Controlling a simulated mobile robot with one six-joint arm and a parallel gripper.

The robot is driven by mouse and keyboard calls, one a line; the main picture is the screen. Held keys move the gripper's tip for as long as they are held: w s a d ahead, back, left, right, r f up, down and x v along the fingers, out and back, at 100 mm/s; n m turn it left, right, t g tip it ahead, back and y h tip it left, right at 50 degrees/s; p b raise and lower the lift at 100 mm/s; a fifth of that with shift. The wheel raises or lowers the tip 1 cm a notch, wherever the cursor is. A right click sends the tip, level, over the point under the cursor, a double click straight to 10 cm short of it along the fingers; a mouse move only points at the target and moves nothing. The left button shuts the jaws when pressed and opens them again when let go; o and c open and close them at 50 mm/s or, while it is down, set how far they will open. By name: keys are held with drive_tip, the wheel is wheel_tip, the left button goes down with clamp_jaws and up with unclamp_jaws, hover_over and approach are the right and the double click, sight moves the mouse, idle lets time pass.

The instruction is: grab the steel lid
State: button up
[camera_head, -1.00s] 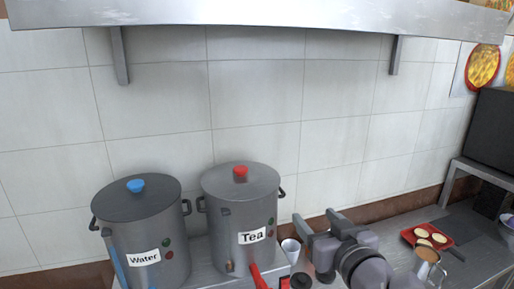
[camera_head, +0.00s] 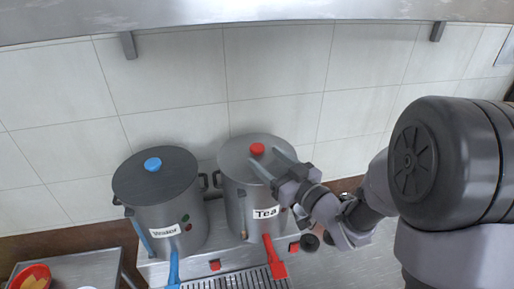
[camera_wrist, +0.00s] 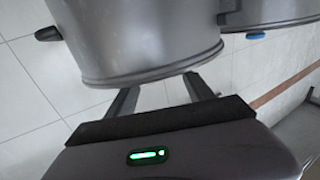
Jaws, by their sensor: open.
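A grey steel lid (camera_head: 241,153) with a red knob (camera_head: 257,149) covers the pot labelled "Tea" (camera_head: 238,205). A darker lid (camera_head: 140,183) with a blue knob (camera_head: 152,164) covers the pot labelled "Water" (camera_head: 180,215). My gripper (camera_head: 271,163) is open and empty. In the head view its fingers overlap the right front of the steel lid, pointing toward the red knob. In the wrist view my gripper (camera_wrist: 162,89) has both fingers just short of the near pot's rim (camera_wrist: 155,76), with a blue knob (camera_wrist: 256,36) beyond. I cannot tell whether they touch.
A metal shelf edge (camera_head: 270,30) runs along the top above the pots, with brackets on the tiled wall. Red and blue tap handles and a drip grating (camera_head: 225,282) are in front. A red bowl (camera_head: 34,275) sits at lower left. Open air lies above the lids.

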sight(262, 151)
drive_tip(key=x, duration=0.4)
drive_tip(key=p+x, duration=0.1)
drive_tip(key=x, duration=0.1)
drive_tip(key=shift+w+d, duration=0.3)
drive_tip(key=shift+s, duration=0.1)
drive_tip(key=shift+d, duration=0.1)
drive_tip(key=shift+c, duration=1.1)
clamp_jaws()
